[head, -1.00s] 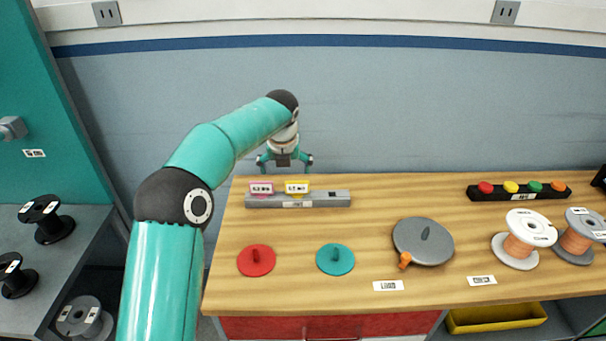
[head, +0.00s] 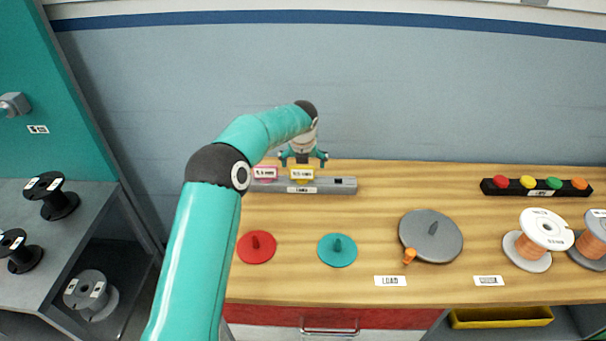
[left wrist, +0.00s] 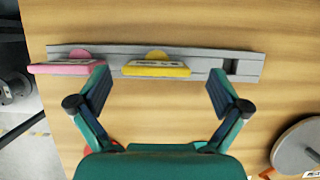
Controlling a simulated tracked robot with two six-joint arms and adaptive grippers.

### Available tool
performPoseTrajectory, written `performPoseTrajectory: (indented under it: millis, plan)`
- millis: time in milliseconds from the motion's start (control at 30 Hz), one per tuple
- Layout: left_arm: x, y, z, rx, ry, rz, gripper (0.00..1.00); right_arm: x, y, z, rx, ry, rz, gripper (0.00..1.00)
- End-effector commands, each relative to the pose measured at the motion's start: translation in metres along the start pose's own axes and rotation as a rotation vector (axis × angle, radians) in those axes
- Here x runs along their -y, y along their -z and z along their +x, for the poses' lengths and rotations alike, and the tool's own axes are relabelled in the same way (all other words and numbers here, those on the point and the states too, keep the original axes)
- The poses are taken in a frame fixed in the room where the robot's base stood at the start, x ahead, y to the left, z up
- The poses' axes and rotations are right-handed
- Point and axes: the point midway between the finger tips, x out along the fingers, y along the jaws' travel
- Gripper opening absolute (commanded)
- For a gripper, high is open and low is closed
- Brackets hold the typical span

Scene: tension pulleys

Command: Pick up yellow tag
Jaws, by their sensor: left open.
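The yellow tag (head: 302,174) stands in a grey rack (head: 335,186) at the back of the wooden table. A pink tag (head: 265,173) stands in the rack to its left. My left gripper (head: 303,160) is open and empty, just above and behind the yellow tag in the head view. In the left wrist view the yellow tag (left wrist: 156,69) lies between the two spread fingers of the gripper (left wrist: 160,90), nearer the left finger. The left fingertip is close to the right end of the pink tag (left wrist: 62,68). My right gripper is not in view.
A red disc (head: 256,247), a teal disc (head: 337,250) and a grey disc (head: 425,232) with an orange piece lie nearer the front. Wire spools (head: 543,230) and a black button strip (head: 536,187) are at the right. The table between rack and strip is clear.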

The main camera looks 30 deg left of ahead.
Motion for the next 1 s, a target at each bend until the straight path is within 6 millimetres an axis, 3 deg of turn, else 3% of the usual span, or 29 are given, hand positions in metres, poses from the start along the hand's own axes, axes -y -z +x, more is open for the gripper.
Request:
performPoseTrajectory:
  millis: [167,500,767,1000]
  plan:
    - [-0.002,0.001,0.01,-0.001,-0.001,-0.001,1.0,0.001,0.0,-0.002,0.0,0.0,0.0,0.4]
    - [-0.004,0.005,0.052,-0.001,-0.001,-0.001,1.0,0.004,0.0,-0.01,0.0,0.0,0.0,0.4]
    - [-0.004,0.005,0.056,0.001,0.0,-0.001,1.0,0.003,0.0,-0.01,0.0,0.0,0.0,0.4]
    - [-0.003,0.005,0.056,0.001,0.0,0.0,0.63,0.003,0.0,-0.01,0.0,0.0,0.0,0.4]
